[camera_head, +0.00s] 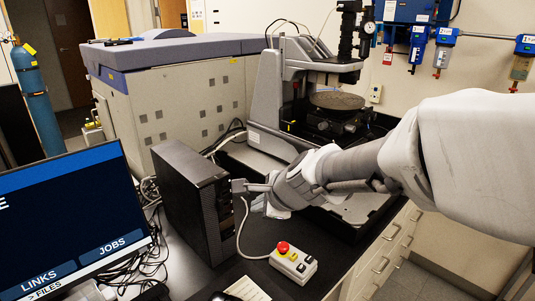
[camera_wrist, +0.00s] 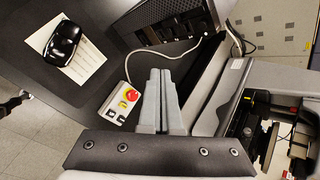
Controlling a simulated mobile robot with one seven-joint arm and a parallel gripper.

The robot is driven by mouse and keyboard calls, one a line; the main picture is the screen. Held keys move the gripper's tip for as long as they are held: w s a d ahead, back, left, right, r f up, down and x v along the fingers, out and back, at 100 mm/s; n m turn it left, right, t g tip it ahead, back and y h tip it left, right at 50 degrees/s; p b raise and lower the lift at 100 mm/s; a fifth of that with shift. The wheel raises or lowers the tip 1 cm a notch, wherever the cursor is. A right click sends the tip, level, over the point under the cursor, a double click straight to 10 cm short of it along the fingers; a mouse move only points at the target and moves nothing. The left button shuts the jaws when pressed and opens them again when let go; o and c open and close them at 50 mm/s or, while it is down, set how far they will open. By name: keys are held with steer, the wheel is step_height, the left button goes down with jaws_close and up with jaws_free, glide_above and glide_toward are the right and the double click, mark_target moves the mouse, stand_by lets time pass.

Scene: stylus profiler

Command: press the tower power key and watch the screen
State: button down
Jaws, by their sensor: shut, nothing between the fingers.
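The black computer tower (camera_head: 183,200) stands upright on the dark bench, right of the screen. Its front panel also shows at the top of the wrist view (camera_wrist: 170,22). I cannot make out the power key. My gripper (camera_head: 240,186) is shut and empty, its fingertips pointing at the upper front of the tower. In the wrist view the closed fingers (camera_wrist: 160,73) appear short of the tower; from the head view I cannot tell whether they touch it. The screen (camera_head: 65,222) is lit dark blue, with LINKS, JOBS and FILES readable; its left part is cut off.
A control box (camera_head: 293,263) with a red stop button sits below my gripper, its cable running up beside the tower. The profiler (camera_head: 335,95) stands behind my arm. A black mouse (camera_wrist: 64,43) lies on a paper sheet. Loose cables lie between screen and tower.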

steer(key=w+a+p, duration=0.2)
steer(key=w+a, duration=0.3)
steer(key=a, duration=0.1)
steer(key=shift+w+a, duration=0.2)
steer(key=shift+w, duration=0.15)
steer(key=shift+a+p, duration=0.1)
steer(key=shift+p, duration=0.25)
stand_by(1.6)
steer(key=shift+w+a, duration=0.2)
steer(key=shift+w, duration=0.1)
steer(key=shift+w+a+p, duration=0.2)
steer(key=shift+a+p, duration=0.1)
stand_by(0.7)
steer(key=shift+s+d, duration=0.1)
steer(key=shift+s+d+b, duration=0.3)
steer(key=shift+s+d, duration=0.1)
steer(key=shift+d, duration=0.1)
steer(key=s+d+b, duration=0.1)
steer(key=d, duration=0.1)
steer(key=s+d, duration=0.1)
steer(key=s, duration=0.1)
steer(key=shift+s+d+b, duration=0.2)
steer(key=shift+d+b, duration=0.15)
steer(key=shift+b, duration=0.05)
